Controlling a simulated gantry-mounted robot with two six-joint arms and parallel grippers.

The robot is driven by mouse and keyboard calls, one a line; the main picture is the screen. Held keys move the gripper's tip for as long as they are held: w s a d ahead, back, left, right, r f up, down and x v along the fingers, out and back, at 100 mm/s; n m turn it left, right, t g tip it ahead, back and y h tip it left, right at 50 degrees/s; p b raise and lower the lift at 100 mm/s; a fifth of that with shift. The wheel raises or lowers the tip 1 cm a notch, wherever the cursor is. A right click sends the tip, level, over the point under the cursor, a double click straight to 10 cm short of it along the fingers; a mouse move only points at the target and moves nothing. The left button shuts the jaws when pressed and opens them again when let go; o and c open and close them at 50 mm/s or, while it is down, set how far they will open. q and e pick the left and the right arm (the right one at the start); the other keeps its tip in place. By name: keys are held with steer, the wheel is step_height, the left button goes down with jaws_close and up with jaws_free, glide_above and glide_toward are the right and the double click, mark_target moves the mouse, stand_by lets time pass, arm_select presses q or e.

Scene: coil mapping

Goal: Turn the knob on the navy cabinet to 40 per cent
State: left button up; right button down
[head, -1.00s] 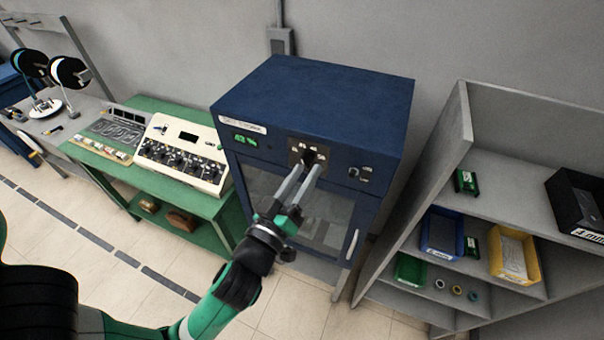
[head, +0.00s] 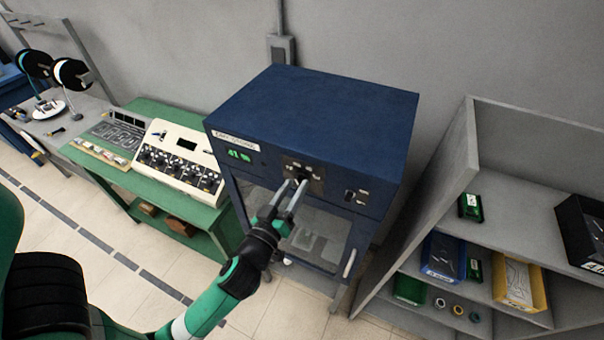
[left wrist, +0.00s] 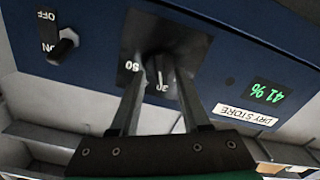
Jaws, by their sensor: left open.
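The navy cabinet (head: 310,115) stands against the wall with a dark dial plate on its front; in the left wrist view its front panel (left wrist: 225,60) is upside down. The dark knob (left wrist: 160,68) shows between the finger ends, with numbers around it. The green display (head: 239,155) reads 41 % in the left wrist view (left wrist: 267,92). My left gripper (head: 303,182) is open, its two fingers on either side of the knob. I cannot tell whether they touch it. The knob is partly hidden by the fingers. My right gripper is not seen.
An ON/OFF switch (left wrist: 62,46) sits beside the dial plate. A green bench (head: 205,220) with a cream control box (head: 180,157) stands left. A grey shelf (head: 455,160) with bins stands right. The cabinet's handle (head: 350,263) is below the panel.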

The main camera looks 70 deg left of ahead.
arm_select(q)
steer(key=shift+w+a, duration=0.3)
jaws_close()
steer(key=shift+m, duration=0.3)
steer(key=m, duration=0.4)
steer(key=shift+d, duration=0.15)
steer(key=m+p, duration=0.1)
steer(key=m, duration=0.3)
steer(key=shift+w, duration=0.1)
steer(key=shift+m, duration=0.3)
